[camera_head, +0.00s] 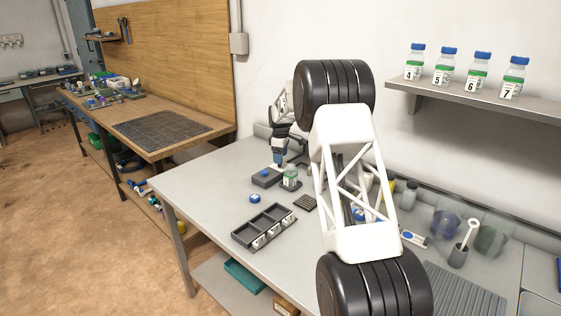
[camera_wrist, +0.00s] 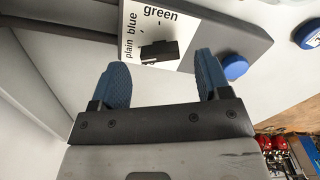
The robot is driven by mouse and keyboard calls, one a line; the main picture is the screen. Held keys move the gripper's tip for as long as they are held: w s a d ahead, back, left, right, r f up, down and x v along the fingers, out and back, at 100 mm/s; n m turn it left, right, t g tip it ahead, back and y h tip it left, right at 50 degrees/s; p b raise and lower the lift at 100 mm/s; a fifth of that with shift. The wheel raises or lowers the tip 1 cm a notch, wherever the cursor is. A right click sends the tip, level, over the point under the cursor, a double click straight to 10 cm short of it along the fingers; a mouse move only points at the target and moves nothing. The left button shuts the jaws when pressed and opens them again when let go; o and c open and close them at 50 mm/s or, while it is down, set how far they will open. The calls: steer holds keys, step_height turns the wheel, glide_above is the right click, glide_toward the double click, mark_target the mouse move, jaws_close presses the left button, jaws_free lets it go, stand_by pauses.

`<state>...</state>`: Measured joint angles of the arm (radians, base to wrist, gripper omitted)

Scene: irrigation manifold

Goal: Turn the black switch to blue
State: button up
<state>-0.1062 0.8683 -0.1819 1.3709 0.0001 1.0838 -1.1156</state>
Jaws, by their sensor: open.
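The black switch (camera_wrist: 163,49) sits on a white label plate (camera_wrist: 187,22) in the wrist view. The plate reads "plain", "blue" and "green", with tick marks beside the words. I cannot tell clearly which mark the switch points to. The plate is on a dark grey box (camera_wrist: 225,35) with a round blue button (camera_wrist: 234,67). My gripper (camera_wrist: 162,66) is open, its two blue fingers apart on either side of the switch in this view; contact is not visible. In the head view my gripper (camera_head: 277,160) is over the grey box (camera_head: 266,180), and the switch is hidden.
A blue cap (camera_head: 254,198) and a dark compartment tray (camera_head: 264,228) lie nearer on the table (camera_head: 200,187). My arm covers the middle of the head view. Numbered bottles stand on a wall shelf (camera_head: 470,102).

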steer(key=shift+f, duration=1.25)
steer(key=c, duration=0.9)
steer(key=shift+f+m, duration=0.1)
steer(key=shift+m, duration=0.3)
steer(key=m, duration=0.9)
